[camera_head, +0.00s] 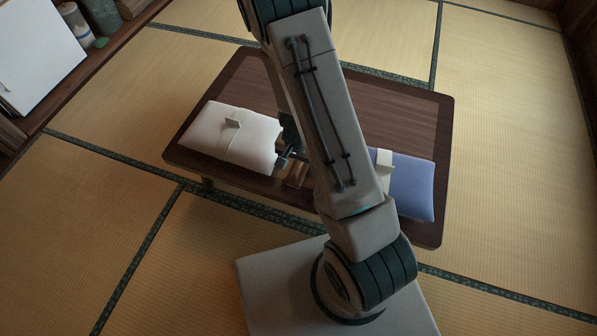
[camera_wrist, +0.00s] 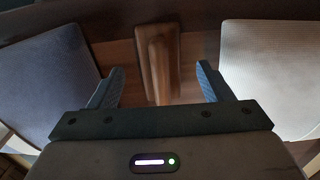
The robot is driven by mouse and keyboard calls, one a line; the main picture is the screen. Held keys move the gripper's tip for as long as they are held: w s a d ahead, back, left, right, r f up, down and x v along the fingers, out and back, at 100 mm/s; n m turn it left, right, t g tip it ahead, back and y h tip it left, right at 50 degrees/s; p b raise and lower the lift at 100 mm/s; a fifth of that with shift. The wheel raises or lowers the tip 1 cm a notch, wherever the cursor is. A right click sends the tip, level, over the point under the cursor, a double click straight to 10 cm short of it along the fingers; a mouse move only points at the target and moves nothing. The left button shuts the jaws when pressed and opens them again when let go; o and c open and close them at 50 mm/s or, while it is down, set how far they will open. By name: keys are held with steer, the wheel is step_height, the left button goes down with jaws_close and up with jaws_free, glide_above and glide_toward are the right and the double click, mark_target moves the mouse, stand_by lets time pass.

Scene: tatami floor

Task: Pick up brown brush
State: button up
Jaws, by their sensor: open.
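The brown brush (camera_wrist: 157,62) lies on the dark wooden low table (camera_head: 385,105). In the wrist view it is a long brown wooden shape between and beyond my fingertips. In the head view, a small brown part of it (camera_head: 296,174) shows beside my arm; the rest is hidden. My gripper (camera_wrist: 160,80) is open, with one finger on each side of the brush's line. Nothing is held between the fingers. In the head view my gripper (camera_head: 285,157) is mostly hidden behind my arm.
A blue folded bundle (camera_head: 413,190) with a pale band lies to the right. Tatami floor surrounds the table. A shelf with a white panel (camera_head: 38,55) stands at upper left.

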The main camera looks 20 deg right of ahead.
mark_target(297, 167)
step_height(297, 167, down, 3)
steer(key=shift+f+b, duration=0.15)
steer(key=shift+b, duration=0.55)
steer(key=c, duration=1.1)
steer(key=shift+c, duration=0.2)
steer(key=shift+r+p, duration=0.6)
steer(key=shift+r, duration=0.3)
steer(key=r+p, duration=0.2)
steer(key=r, duration=0.1)
steer(key=shift+s+r, duration=0.1)
steer(key=shift+s, duration=0.2)
steer(key=s+d+r+p, duration=0.3)
steer(key=s+r+p, duration=0.3)
steer(key=s+p, duration=0.4)
steer(key=p, duration=0.4)
steer(key=shift+s+d+r, duration=0.2)
steer(key=shift+s, duration=0.05)
